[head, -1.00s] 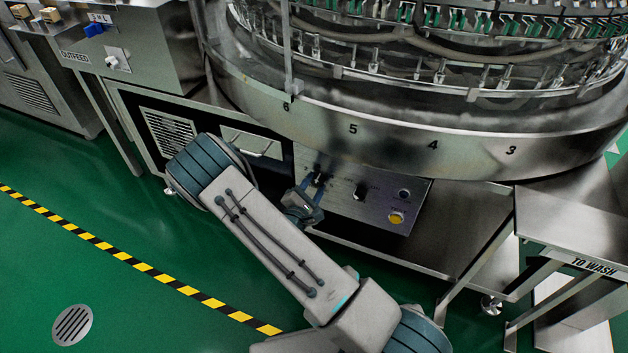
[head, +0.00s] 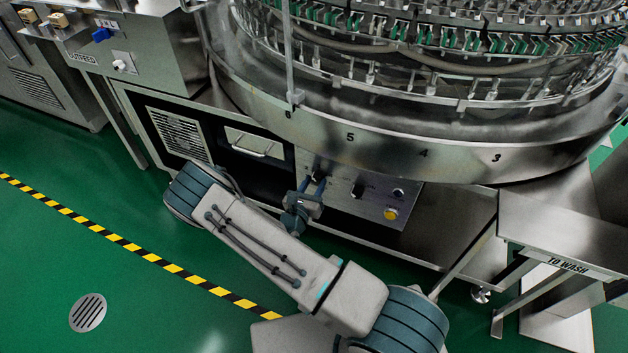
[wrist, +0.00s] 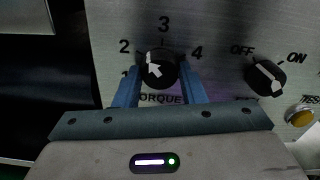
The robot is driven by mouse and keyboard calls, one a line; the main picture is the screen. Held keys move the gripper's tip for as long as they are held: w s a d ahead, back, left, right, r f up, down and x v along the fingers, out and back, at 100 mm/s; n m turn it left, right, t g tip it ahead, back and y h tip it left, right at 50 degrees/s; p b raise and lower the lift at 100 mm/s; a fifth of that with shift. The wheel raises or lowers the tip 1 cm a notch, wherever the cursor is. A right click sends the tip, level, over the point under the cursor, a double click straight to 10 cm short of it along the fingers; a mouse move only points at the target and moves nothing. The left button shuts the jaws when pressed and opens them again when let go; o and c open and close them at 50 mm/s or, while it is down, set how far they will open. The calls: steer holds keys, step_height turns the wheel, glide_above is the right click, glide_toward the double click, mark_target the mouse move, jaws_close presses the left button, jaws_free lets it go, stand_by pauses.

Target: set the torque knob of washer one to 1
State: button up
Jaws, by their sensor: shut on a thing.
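The torque knob (wrist: 161,70) is a black dial with a white pointer, marked 1 to 4, on the washer's metal panel (wrist: 215,30). Its pointer lies to the upper left, nearest the 2; the 1 is partly covered by my left finger. My gripper (wrist: 160,82) has its two blue fingers on either side of the knob and is shut on it. In the head view my gripper (head: 311,190) reaches the left end of the panel, and the knob (head: 317,176) is partly hidden there.
An OFF/ON knob (wrist: 265,77) sits to the right, its pointer at the upper left. A yellow button (wrist: 300,115) is below it. The washer's round rim (head: 390,155) overhangs the panel. Open green floor (head: 60,270) lies at the left.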

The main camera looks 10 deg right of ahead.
steer(key=n+p, duration=0.2)
steer(key=n, duration=0.2)
steer(key=shift+n, duration=0.3)
steer(key=n+p, duration=0.1)
steer(key=n, duration=0.2)
steer(key=shift+n, duration=0.4)
steer(key=n+p, duration=0.1)
steer(key=n, duration=0.3)
steer(key=shift+n+p, duration=0.3)
steer(key=shift+n, duration=1.4)
steer(key=o, duration=1)
steer(key=shift+s, duration=0.1)
